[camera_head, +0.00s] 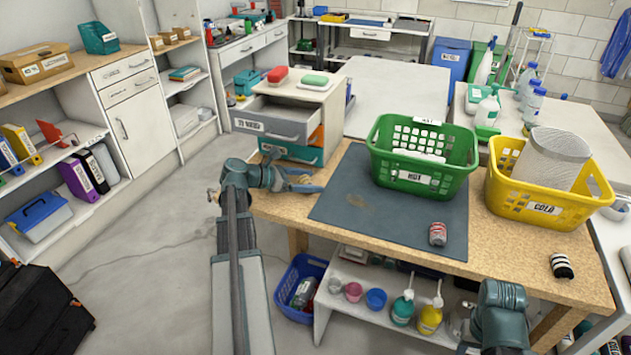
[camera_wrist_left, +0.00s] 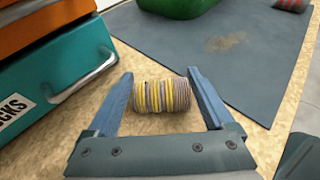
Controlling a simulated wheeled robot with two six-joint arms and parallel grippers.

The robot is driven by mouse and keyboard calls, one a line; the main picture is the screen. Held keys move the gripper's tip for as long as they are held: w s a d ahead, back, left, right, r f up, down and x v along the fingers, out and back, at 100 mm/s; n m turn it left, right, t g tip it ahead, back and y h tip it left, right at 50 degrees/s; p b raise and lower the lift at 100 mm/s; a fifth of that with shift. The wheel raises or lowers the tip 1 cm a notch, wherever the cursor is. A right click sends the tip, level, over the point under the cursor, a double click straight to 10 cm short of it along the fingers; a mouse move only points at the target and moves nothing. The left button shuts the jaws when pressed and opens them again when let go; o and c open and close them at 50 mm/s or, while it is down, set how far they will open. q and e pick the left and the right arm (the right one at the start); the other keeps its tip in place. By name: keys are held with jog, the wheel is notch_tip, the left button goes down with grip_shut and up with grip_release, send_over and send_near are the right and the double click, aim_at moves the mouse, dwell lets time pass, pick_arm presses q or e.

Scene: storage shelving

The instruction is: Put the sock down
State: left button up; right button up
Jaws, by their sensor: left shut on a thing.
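My left gripper (camera_head: 297,183) is shut on a rolled sock with yellow and grey stripes, seen between its blue fingers in the left wrist view (camera_wrist_left: 163,96). The gripper is low over the wooden table's left end, by the small drawer unit. In the head view the sock is mostly hidden by the gripper. I cannot tell whether it touches the table. A red striped roll (camera_head: 438,234) lies on the grey mat (camera_head: 340,208), and a black and white roll (camera_head: 562,266) lies on bare wood. My right arm shows at the bottom right; its fingertips cannot be made out.
The drawer unit (camera_head: 292,122) has an open grey drawer above a teal one (camera_wrist_left: 60,92) labelled SOCKS. A green basket (camera_head: 412,177) labelled HOT and a yellow basket (camera_head: 512,198) stand on the table. A blue crate (camera_head: 290,309) sits below.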

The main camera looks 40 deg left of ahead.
pick_arm(q)
jog(key=shift+f, duration=0.15)
jog(key=o, duration=1.1)
jog(key=shift+c, duration=0.2)
jog(key=shift+r, duration=0.2)
jog(key=shift+s+a+r, duration=0.1)
jog(key=shift+s+r, duration=0.1)
jog(key=p+v, duration=0.4)
jog(key=v, duration=0.7)
jog(key=shift+s+p, duration=0.15)
jog(key=shift+p, duration=0.2)
